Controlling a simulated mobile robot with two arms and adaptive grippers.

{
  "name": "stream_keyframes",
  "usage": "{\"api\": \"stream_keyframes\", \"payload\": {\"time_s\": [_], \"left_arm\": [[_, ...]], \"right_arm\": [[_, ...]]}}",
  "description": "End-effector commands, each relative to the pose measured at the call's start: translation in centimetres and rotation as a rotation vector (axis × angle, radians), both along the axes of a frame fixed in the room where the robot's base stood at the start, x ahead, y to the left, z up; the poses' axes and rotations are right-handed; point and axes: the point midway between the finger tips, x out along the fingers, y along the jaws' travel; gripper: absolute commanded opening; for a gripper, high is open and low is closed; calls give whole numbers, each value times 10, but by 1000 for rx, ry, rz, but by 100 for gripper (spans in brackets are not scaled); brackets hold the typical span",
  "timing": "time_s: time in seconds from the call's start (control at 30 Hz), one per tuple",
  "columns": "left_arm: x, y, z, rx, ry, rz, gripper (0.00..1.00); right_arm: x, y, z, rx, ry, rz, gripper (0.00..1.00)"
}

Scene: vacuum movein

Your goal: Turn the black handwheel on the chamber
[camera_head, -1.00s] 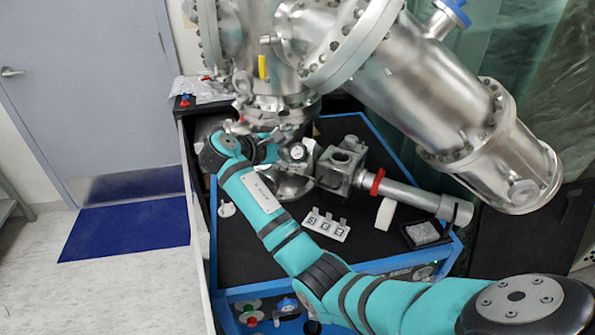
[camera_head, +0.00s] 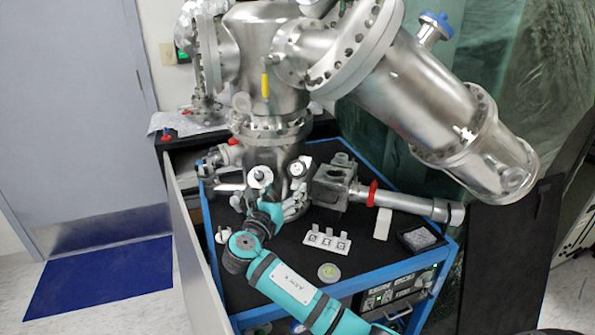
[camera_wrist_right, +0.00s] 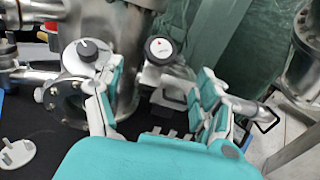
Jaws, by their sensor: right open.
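The steel chamber (camera_head: 268,65) stands at the back of the black-topped cart. On its lower front are two small round parts: a black-rimmed wheel with a pale face (camera_head: 299,170), and a white disc with a dark centre knob (camera_head: 260,177). I cannot tell for certain which is the handwheel. In the right wrist view the black-rimmed wheel (camera_wrist_right: 160,48) shows a small red mark and lies beyond the gap between my fingers; the knobbed disc (camera_wrist_right: 87,49) is beyond the left finger. My right gripper (camera_wrist_right: 155,85) is open and empty; it also shows in the head view (camera_head: 288,206), just below both parts. My left gripper is out of view.
A steel block and tube with a red ring (camera_head: 372,193) extend right of the chamber. A white labelled plate (camera_head: 327,240), a greenish disc (camera_head: 329,272) and a black tray (camera_head: 419,239) lie on the cart top (camera_head: 290,255). A large steel cylinder (camera_head: 420,90) hangs above right.

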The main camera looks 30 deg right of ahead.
Motion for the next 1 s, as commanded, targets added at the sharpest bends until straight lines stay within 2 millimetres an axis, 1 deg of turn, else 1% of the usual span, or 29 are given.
{"api": "stream_keyframes", "payload": {"time_s": [0.03,0.2,0.4,0.5,0.63,0.9,0.97,1.0], "left_arm": [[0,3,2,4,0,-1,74],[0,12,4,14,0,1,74],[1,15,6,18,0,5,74],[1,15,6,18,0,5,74],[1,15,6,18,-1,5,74],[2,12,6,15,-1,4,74],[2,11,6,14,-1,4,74],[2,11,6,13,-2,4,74]], "right_arm": [[7,-11,2,-2,1,-2,74],[29,-41,2,-1,1,-4,74],[50,-67,0,1,0,-3,74],[56,-75,1,1,-1,-2,74],[60,-81,0,2,-1,0,74],[61,-82,0,2,-1,0,74],[61,-81,0,2,-1,0,68],[61,-81,0,2,-1,0,62]]}}
